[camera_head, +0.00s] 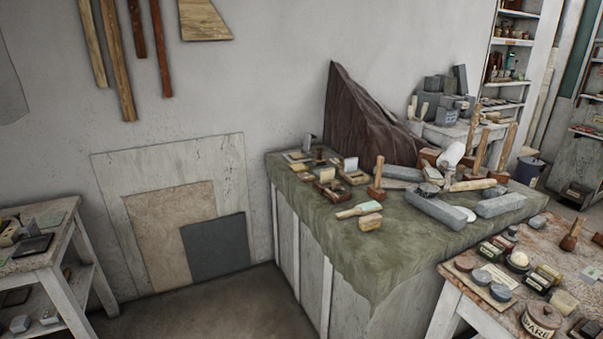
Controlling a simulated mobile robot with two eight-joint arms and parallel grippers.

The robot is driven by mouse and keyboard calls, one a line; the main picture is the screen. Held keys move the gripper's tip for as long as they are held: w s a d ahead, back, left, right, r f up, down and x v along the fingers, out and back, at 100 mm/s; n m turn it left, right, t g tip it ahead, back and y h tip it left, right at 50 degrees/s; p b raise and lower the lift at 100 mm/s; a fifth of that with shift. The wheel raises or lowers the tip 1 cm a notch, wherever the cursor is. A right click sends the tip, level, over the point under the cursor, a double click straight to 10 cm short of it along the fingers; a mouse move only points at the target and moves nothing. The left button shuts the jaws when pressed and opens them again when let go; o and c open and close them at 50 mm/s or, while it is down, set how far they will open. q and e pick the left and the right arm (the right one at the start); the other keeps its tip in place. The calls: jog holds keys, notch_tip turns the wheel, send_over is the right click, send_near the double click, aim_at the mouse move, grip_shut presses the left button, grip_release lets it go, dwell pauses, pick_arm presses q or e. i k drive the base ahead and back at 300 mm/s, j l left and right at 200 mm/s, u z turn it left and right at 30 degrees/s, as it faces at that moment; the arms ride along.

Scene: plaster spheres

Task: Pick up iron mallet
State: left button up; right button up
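I cannot tell for sure which thing is the iron mallet. Several mallet-like tools are on the cloth-covered bench (345,245). A short tool with an upright wooden handle (377,178) stands near the middle of its top. A brown tool with a short handle (572,235) stands on the table at the right. Neither of my grippers is in view.
Grey stone bars (435,212) and small blocks crowd the bench top. A dark pointed rock-like mass (362,120) rises behind it. A right table (470,300) holds tins and jars; a small left table (45,255) holds small items. Floor (215,310) between is clear.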

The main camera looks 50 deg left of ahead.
aim_at(375, 191)
jog(key=u, duration=1.55)
